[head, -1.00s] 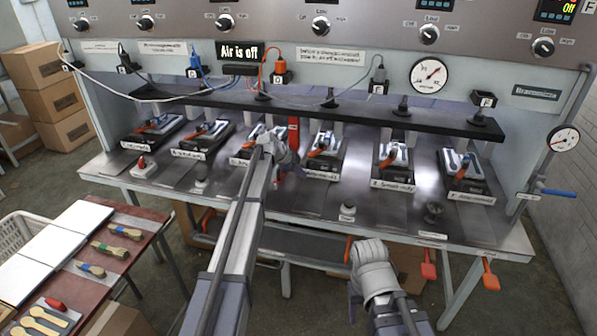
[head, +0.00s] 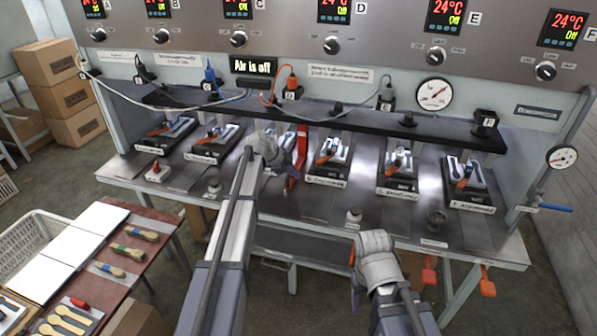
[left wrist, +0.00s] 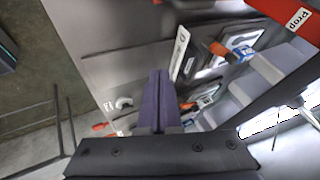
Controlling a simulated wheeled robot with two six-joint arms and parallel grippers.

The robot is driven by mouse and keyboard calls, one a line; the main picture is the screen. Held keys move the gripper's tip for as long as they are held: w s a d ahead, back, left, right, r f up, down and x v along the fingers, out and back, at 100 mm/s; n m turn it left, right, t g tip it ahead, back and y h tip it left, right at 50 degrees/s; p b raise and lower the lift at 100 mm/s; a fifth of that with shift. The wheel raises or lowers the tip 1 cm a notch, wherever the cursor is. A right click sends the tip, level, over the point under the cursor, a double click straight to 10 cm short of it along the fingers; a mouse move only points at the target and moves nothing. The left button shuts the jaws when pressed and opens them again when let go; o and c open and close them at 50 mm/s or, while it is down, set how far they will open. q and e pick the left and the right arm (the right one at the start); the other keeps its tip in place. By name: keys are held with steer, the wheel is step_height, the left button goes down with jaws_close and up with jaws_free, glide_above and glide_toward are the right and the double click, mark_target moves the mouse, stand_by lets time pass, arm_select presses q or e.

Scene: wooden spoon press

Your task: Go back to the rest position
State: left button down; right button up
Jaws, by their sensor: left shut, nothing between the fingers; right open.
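My left gripper (head: 262,168) is over the press bench (head: 320,205), in front of the third station from the left. It hides part of that station, and its fingertips are hard to make out in the head view. In the left wrist view its dark purple fingers (left wrist: 160,100) are together and empty, with press stations behind them. A red lever (head: 298,160) stands just to the right of it. My right gripper (head: 356,292) is low in front of the bench's front edge. Its fingers are mostly hidden by the wrist, and nothing shows in it.
A sign (head: 253,67) reads "Air is off". Wooden spoons (head: 68,322) and colour-handled tools (head: 125,251) lie on a red-brown side table (head: 165,222) at left. Cardboard boxes (head: 65,98) are stacked behind. Small knobs (head: 354,216) stand along the bench's front.

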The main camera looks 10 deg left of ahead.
arm_select(q)
steer(key=s+d+f+n+g+y, duration=0.1)
steer(key=s+d+f+n+g, duration=0.15)
steer(key=s+d, duration=0.55)
steer(key=s+d+f+n+g+y, duration=0.1)
steer(key=s+d+n, duration=0.2)
steer(key=s+d, duration=0.55)
steer(key=s+n+g+y, duration=0.2)
steer(key=s+n, duration=0.6)
steer(key=s, duration=1.6)
steer(key=shift+s+d+f+y, duration=0.3)
steer(key=shift+d+f+y, duration=0.1)
steer(key=shift+y, duration=0.7)
steer(key=shift+g, duration=0.25)
